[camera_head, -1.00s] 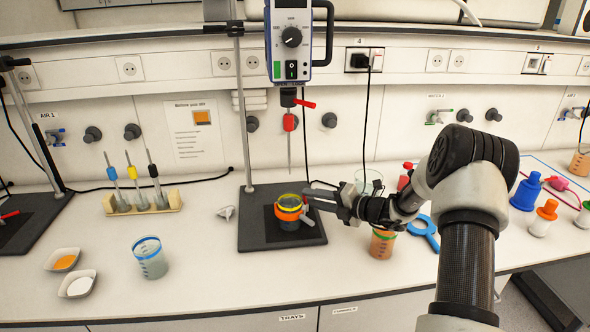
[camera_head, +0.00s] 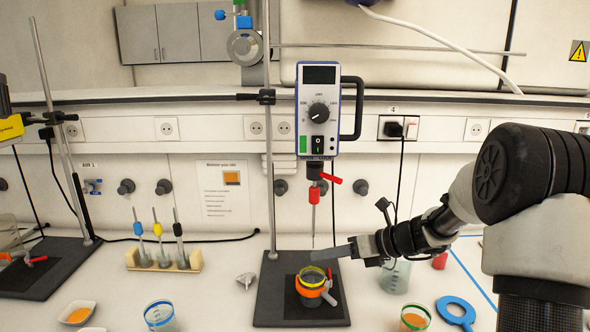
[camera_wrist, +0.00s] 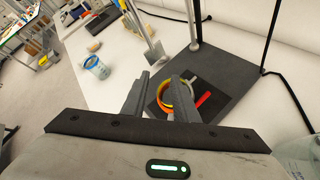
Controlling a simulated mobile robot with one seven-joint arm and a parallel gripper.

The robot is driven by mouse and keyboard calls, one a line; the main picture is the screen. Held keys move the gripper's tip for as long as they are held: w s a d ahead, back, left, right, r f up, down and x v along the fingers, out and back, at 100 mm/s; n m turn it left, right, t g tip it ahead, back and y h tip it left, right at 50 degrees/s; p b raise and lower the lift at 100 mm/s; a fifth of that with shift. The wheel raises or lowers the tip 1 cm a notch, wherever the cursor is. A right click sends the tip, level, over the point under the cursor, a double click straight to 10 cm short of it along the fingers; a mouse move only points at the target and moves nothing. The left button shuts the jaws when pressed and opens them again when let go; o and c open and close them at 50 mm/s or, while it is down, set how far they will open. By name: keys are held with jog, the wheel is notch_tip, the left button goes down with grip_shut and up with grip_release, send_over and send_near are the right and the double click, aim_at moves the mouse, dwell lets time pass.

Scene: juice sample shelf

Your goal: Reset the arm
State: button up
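My gripper (camera_head: 352,248) is at the right of the overhead stirrer's stand, above and to the right of the orange-ringed vessel (camera_head: 311,283). In the wrist view, the two fingers of my gripper (camera_wrist: 162,92) stand apart with nothing between them. The vessel (camera_wrist: 165,97) with its yellow rim and red-handled clamp rests on the dark stand base (camera_head: 273,305), apart from my fingers. One finger partly hides it in the wrist view.
The stirrer (camera_head: 318,110) hangs on its rod above the vessel. A pipette rack (camera_head: 163,262) stands left. A blue-rimmed beaker (camera_head: 160,316), a beaker of orange liquid (camera_head: 414,318), a clear beaker (camera_head: 395,276) and a blue magnifier-shaped ring (camera_head: 456,310) are on the bench.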

jog(key=s+a+r+n+g+h+p, duration=0.2)
jog(key=s+a+r+n+h, duration=0.1)
jog(key=s+r+n, duration=0.65)
jog(key=s+d+r+n+h+p, duration=0.1)
jog(key=s+d+r+n+h, duration=0.1)
jog(key=s+n, duration=0.4)
jog(key=s+d+r+n+t+h+p, duration=0.1)
jog(key=s+d+r+n+h, duration=0.1)
jog(key=s+n, duration=0.5)
jog(key=s+d+r+n+h+p, duration=0.1)
jog(key=s+d+n, duration=0.4)
jog(key=s, duration=0.5)
jog(key=shift+r+n+t+h, duration=0.4)
jog(key=shift+r+n+h, duration=0.3)
jog(key=shift+n+h, duration=0.45)
